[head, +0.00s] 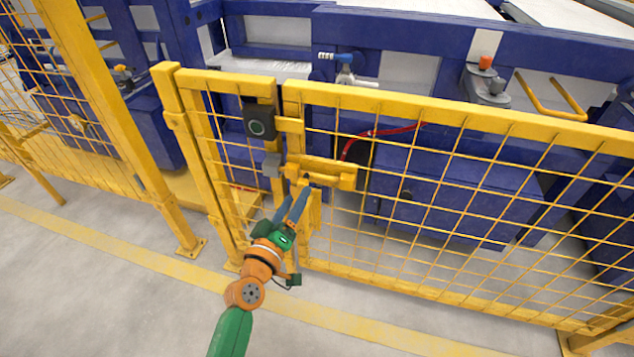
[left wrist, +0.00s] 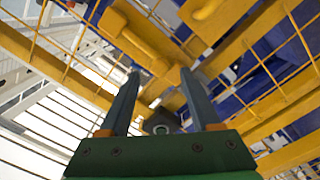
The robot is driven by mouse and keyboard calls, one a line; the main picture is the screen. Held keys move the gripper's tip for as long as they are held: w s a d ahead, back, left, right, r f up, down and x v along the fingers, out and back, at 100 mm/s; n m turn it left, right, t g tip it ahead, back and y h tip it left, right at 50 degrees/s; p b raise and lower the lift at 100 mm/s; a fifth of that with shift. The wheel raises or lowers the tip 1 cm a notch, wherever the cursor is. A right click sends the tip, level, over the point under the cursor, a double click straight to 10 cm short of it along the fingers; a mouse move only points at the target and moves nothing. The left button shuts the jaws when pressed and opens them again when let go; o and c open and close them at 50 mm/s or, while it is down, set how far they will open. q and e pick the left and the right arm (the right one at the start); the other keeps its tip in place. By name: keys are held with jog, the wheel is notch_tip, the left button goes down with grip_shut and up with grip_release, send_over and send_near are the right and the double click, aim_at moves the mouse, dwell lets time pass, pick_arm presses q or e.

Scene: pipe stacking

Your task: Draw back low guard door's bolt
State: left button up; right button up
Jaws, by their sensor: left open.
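The low yellow mesh guard door (head: 440,108) stands closed against its post in the head view. Its yellow bolt (head: 325,172) lies level across the door's latch edge. My left gripper (head: 299,193) is just below the bolt's left part, fingers pointing up toward it. Its two grey fingers are apart. In the left wrist view, the left gripper (left wrist: 162,76) is open, with yellow latch parts (left wrist: 148,50) beyond and around the fingertips. I cannot tell whether the fingers touch the bolt. My right gripper is not in view.
A black box with a round button (head: 259,121) sits on the fence left of the door's edge. Yellow mesh fence (head: 75,150) continues left. Behind the door stand blue machinery (head: 450,195) and a red hose (head: 385,131). The grey floor in front is clear.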

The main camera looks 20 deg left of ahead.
aim_at(301, 186)
pick_arm(q)
jog(key=w+b, duration=0.1)
jog(key=w, duration=0.4)
jog(key=shift+w+d+r, duration=0.1)
jog(key=shift+w+d, duration=0.05)
jog(key=shift+w, duration=0.05)
grip_shut()
jog(key=shift+r, duration=0.1)
dwell(1.0)
